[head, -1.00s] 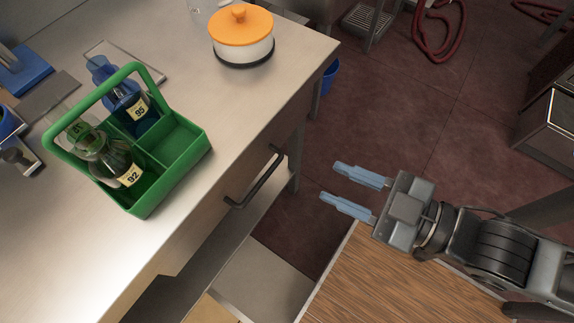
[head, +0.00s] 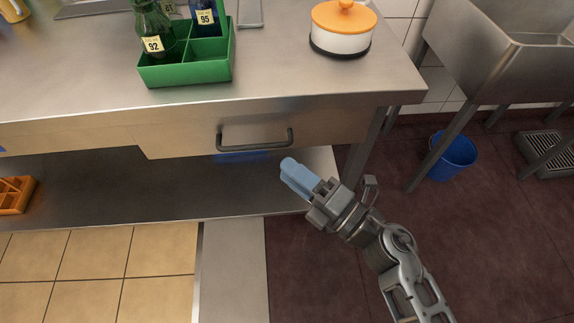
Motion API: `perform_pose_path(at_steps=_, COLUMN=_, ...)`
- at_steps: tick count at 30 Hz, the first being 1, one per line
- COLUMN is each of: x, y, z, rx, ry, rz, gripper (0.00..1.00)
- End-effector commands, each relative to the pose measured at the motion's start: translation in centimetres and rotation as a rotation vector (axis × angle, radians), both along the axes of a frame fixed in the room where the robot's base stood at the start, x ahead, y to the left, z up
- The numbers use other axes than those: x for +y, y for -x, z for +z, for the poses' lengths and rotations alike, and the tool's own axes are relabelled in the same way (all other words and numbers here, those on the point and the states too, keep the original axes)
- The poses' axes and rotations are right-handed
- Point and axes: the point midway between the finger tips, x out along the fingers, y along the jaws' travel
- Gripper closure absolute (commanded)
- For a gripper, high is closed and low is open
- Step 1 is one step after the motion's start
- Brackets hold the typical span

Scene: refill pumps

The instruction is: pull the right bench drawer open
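The right bench drawer (head: 335,122) has a metal front under the right end of the steel worktop. It looks shut, its front close under the worktop's edge. Its dark bar handle (head: 255,143) runs level across the front. My gripper (head: 290,169) is below and a little right of the handle's right end, apart from it in the picture. Its blue fingers point up and left towards the drawer. They overlap from this side, so the gap between them is hidden. Nothing shows held in them.
On the worktop (head: 290,83) stand a green bottle carrier (head: 188,72) and a white pot with an orange lid (head: 341,42). A lower shelf (head: 120,185) runs under the drawer. A blue bucket (head: 452,155) and a steel sink (head: 500,60) are at the right.

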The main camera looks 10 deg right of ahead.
Motion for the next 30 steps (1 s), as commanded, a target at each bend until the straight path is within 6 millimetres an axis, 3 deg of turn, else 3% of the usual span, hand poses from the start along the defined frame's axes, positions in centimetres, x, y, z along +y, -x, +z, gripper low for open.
perform_pose_path(at_steps=18, x=5.1, y=-5.3, z=1.0, rx=-0.006, ry=0.005, rz=0.005, gripper=0.62)
perform_pose_path(at_steps=30, x=5.5, y=-5.7, z=1.0, rx=-0.004, ry=0.006, rz=0.003, gripper=0.65)
